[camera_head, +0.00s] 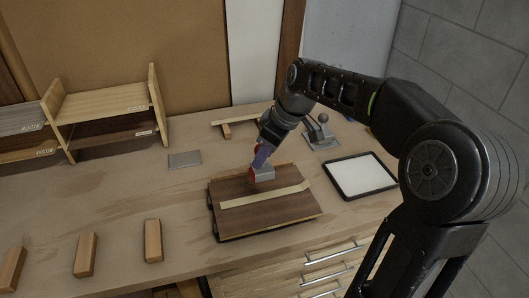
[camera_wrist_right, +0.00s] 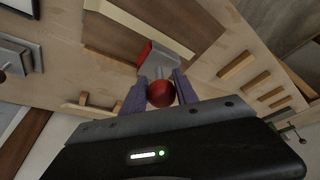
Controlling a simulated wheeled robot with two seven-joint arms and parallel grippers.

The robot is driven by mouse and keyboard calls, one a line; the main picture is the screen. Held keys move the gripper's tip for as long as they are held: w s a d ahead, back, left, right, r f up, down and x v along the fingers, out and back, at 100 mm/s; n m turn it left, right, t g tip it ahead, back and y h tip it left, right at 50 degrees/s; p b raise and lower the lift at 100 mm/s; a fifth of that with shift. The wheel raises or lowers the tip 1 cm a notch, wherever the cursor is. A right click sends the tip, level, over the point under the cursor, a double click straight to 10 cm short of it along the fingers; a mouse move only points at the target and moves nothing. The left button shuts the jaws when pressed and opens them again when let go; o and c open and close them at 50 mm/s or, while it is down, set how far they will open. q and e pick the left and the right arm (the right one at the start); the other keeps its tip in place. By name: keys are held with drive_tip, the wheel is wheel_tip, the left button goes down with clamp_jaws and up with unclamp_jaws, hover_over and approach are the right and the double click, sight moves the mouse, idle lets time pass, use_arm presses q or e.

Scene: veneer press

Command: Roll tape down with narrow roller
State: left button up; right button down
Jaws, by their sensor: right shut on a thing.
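A dark brown veneer board (camera_head: 240,217) lies on the bench, with a pale strip of tape (camera_head: 265,196) across its middle. In the right wrist view the tape (camera_wrist_right: 135,26) shows at the top, on the board (camera_wrist_right: 195,22). My right gripper (camera_head: 263,156) is over the board's far edge, shut on the red ball knob (camera_wrist_right: 160,93) of a small tool, which I take to be the narrow roller (camera_head: 263,174). Its grey and red body (camera_wrist_right: 158,58) is low over the board, behind the tape in the head view; contact with the board cannot be told. My left gripper is not in view.
A black-framed white pad (camera_head: 361,174) and a grey knobbed device (camera_head: 320,133) are to the right. A wooden T-shaped piece (camera_head: 236,123) and grey plate (camera_head: 185,160) lie behind. Wooden blocks (camera_head: 153,241) stand front left; a shelf (camera_head: 110,105) is back left.

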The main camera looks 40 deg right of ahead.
sight(266, 167)
drive_tip(key=shift+f+b, duration=1.5)
drive_tip(key=shift+f, duration=1.05)
drive_tip(key=shift+d, duration=0.1)
